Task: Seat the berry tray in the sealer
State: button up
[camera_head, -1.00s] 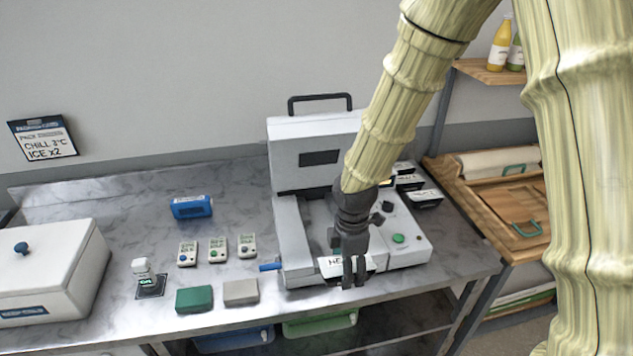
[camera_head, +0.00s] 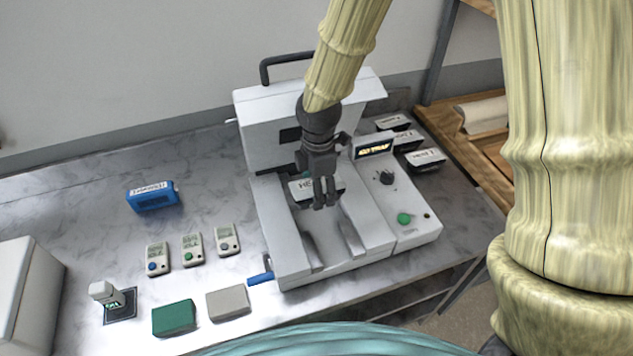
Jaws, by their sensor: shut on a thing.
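The sealer (camera_head: 378,225) is a white machine on the steel counter, with its lid (camera_head: 262,137) raised at the back and a recessed channel between its side walls. The berry tray (camera_head: 301,189), dark with a white label, is at the back part of that channel, in front of the raised lid. My gripper (camera_head: 325,203) points down and is shut on the tray, hiding part of it and its label. I cannot tell whether the tray touches the channel floor or hangs a little above it.
Several labelled dark trays (camera_head: 426,160) stand right of the sealer. On the left lie a blue device (camera_head: 153,197), small meters (camera_head: 192,249), a green block (camera_head: 174,318) and a grey block (camera_head: 228,303).

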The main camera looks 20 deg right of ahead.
jog(key=shift+w+d+f+b, duration=0.1)
jog(key=shift+w+f+b, duration=0.25)
jog(key=shift+f, duration=0.3)
jog(key=shift+w+f+b, duration=0.1)
jog(key=shift+f+b, duration=0.3)
jog(key=shift+f, duration=0.2)
jog(key=shift+s+f+b, duration=0.35)
jog(key=shift+f+b, duration=0.1)
jog(key=shift+b, duration=0.15)
jog(key=shift+w+f+b, duration=0.2)
jog(key=shift+f+b, duration=0.4)
jog(key=shift+f, duration=0.2)
jog(key=shift+s+f, duration=0.15)
jog(key=shift+f, duration=0.1)
jog(key=shift+f+b, duration=0.65)
jog(key=shift+f, duration=0.95)
jog(key=o, duration=1.4)
jog(key=shift+o, duration=0.2)
jog(key=shift+r, duration=0.15)
jog(key=shift+r+p, duration=3.8)
jog(key=shift+r, duration=0.6)
